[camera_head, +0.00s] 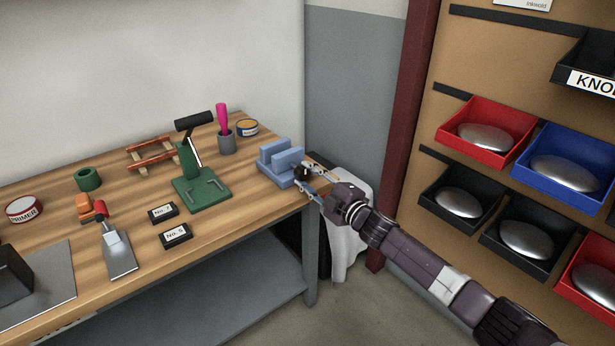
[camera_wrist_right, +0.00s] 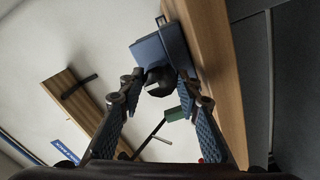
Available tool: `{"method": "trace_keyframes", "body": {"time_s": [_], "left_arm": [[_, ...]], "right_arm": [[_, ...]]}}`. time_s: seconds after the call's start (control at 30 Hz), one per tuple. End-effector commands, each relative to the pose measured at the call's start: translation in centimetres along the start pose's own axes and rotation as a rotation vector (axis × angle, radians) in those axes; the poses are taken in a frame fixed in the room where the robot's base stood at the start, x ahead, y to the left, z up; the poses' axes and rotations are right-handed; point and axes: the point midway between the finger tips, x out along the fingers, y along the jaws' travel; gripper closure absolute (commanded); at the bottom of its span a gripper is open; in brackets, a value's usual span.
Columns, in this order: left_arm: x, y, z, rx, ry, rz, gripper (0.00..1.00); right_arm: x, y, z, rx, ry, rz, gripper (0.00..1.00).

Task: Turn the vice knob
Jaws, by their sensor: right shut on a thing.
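The blue vice (camera_head: 281,165) stands at the right end of the wooden workbench. Its dark knob (camera_head: 302,172) faces right, toward my right gripper (camera_head: 309,177). The gripper's fingers reach in from the right and are shut on the knob. In the right wrist view the dark knob (camera_wrist_right: 159,81) sits between the fingertips of my right gripper (camera_wrist_right: 163,90), in front of the blue vice body (camera_wrist_right: 162,48). The fingers partly hide the knob in the head view. My left gripper is not in view.
The wooden bench (camera_head: 140,212) carries a green press (camera_head: 200,187), a grey cup (camera_head: 226,144), a scraper (camera_head: 119,255), a primer tin (camera_head: 24,210) and black labelled boxes. A white cloth (camera_head: 352,235) hangs beyond the bench end. Red, blue and black bins (camera_head: 566,165) line the right wall.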

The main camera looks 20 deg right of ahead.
Motion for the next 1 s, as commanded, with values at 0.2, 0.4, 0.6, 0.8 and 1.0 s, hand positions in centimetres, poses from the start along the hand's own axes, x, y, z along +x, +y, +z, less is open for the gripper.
{"method": "trace_keyframes", "body": {"time_s": [0.2, 0.4, 0.6, 0.8, 1.0], "left_arm": [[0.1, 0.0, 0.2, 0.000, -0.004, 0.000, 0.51], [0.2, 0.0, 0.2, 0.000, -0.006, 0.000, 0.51], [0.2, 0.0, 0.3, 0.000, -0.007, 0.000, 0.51], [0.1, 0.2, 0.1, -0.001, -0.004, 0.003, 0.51], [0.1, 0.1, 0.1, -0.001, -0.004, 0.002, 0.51]], "right_arm": [[-0.1, -0.3, 0.1, -0.005, -0.002, -0.005, 0.93], [-0.1, -0.3, 0.1, -0.004, -0.002, -0.005, 0.60], [-0.1, -0.2, 0.1, -0.003, -0.001, -0.003, 0.51], [-0.1, -0.2, 0.1, -0.003, -0.001, -0.003, 0.51], [-2.0, -0.3, 0.1, -0.003, -0.002, -0.004, 0.51]]}}
